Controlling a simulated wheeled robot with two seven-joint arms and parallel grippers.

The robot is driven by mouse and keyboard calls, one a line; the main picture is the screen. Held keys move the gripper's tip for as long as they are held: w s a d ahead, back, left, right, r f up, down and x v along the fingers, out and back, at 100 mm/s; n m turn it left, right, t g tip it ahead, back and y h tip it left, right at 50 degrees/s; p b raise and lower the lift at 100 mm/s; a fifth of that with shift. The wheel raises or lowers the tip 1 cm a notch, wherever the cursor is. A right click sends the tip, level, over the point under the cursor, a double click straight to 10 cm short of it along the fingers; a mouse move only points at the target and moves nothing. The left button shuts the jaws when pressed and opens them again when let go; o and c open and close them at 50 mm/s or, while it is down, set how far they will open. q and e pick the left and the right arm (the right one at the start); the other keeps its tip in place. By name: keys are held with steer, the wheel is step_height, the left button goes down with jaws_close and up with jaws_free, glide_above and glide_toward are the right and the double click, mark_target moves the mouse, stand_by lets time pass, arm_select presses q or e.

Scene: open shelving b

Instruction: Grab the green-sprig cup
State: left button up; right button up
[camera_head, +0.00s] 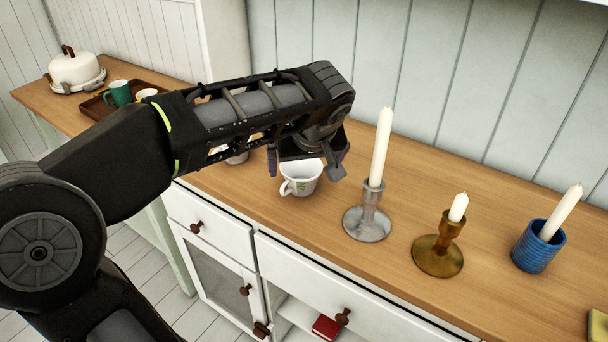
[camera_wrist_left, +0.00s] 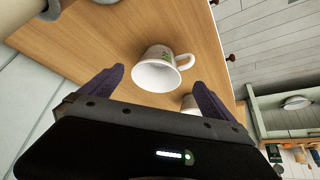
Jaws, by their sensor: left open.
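The green-sprig cup (camera_head: 303,182) is white and stands upright on the wooden counter, its handle toward the front edge. In the left wrist view the cup (camera_wrist_left: 152,75) shows a small green sprig and its handle at the right. My left gripper (camera_head: 306,167) is open and empty above and behind the cup, its fingers pointing down. In the wrist view the fingers of my left gripper (camera_wrist_left: 158,92) are spread, with the cup beyond their tips. The arm hides part of the counter. My right gripper is not in view.
A second white cup (camera_head: 237,158) is partly hidden under my arm. A grey candlestick (camera_head: 367,222) with a tall candle stands close right of the sprig cup. A brass candlestick (camera_head: 437,256) and blue holder (camera_head: 537,247) stand further right. A tray (camera_head: 95,108) lies far left.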

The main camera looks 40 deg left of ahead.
arm_select(q)
steer(key=shift+x, duration=1.35)
steer(key=x, duration=0.5)
steer(key=shift+d+f, duration=0.25)
steer(key=shift+c, duration=0.2)
steer(key=c, duration=1.4)
step_height(320, 180, up, 10)
steer(key=shift+r+p, duration=0.1)
steer(key=shift+p, duration=0.35)
